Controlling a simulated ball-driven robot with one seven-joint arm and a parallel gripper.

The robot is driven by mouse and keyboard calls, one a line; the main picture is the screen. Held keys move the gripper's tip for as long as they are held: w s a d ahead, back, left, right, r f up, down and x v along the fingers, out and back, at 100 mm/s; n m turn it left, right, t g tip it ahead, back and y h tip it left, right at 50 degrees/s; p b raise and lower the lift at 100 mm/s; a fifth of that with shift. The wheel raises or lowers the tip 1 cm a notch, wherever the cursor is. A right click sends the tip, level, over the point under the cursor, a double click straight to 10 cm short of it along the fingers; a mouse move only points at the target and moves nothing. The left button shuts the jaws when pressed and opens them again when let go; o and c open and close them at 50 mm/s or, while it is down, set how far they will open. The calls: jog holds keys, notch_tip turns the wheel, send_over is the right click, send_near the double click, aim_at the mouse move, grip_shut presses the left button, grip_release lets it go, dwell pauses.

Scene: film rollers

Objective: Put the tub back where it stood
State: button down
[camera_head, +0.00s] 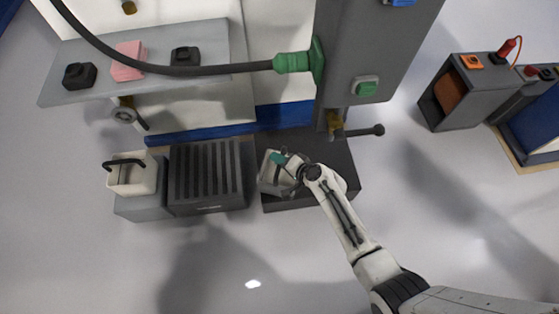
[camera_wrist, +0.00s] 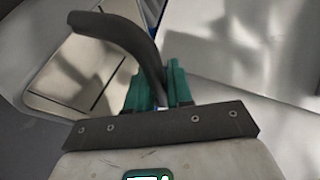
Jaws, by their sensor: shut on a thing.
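A pale tub (camera_head: 268,180) is at my gripper (camera_head: 279,158), over the dark platform under the grey column. In the wrist view the teal fingers of my gripper (camera_wrist: 158,88) are shut on the tub's black curved handle (camera_wrist: 122,35). The tub's pale rim (camera_wrist: 45,103) shows below and left of the handle there. I cannot tell whether the tub's bottom touches the platform. Part of the tub is hidden by my gripper. A second pale tub (camera_head: 146,181) with a black handle stands on a grey block at the left.
A dark ribbed box (camera_head: 207,180) stands between the grey block (camera_head: 140,208) and the dark platform (camera_head: 325,192). A black lever (camera_head: 362,131) sticks out above the platform's right side. A shelf (camera_head: 215,45) holds pink and black blocks. Grey boxes (camera_head: 470,110) stand at right.

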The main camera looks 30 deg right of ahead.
jog(key=c, duration=1)
grip_release()
jog(key=shift+f, duration=0.1)
jog(key=shift+r, duration=0.25)
jog(key=p+v, duration=0.4)
jog(key=v, duration=0.8)
jog(key=shift+f, duration=0.1)
